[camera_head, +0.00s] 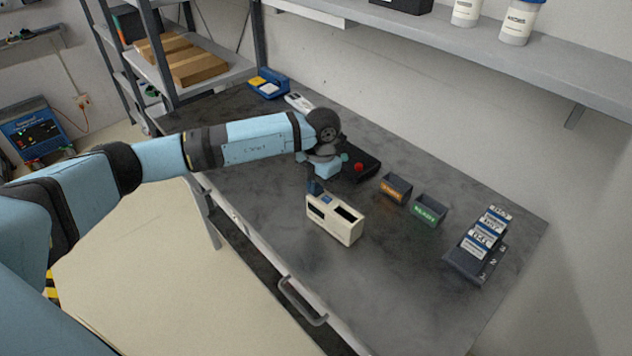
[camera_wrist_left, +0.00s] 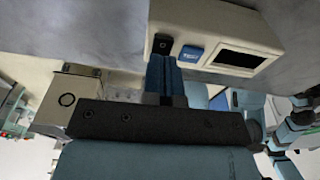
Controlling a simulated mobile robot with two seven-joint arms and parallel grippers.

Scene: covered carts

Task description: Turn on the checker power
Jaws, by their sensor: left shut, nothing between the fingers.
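In the left wrist view the checker (camera_wrist_left: 225,22) shows a small black switch (camera_wrist_left: 162,44), a blue label and a dark window. My left gripper (camera_head: 314,188) is shut and empty, pointing down at the checker's left end. In the left wrist view its blue fingertips (camera_wrist_left: 162,62) are right by the black switch; I cannot tell whether they touch it. The switch's position is too small to read. My right gripper is not in view.
An orange-labelled bin (camera_head: 396,188) and a green-labelled bin (camera_head: 429,209) stand right of the checker. A rack of labelled items (camera_head: 466,264) is farther right. Bare bench lies between.

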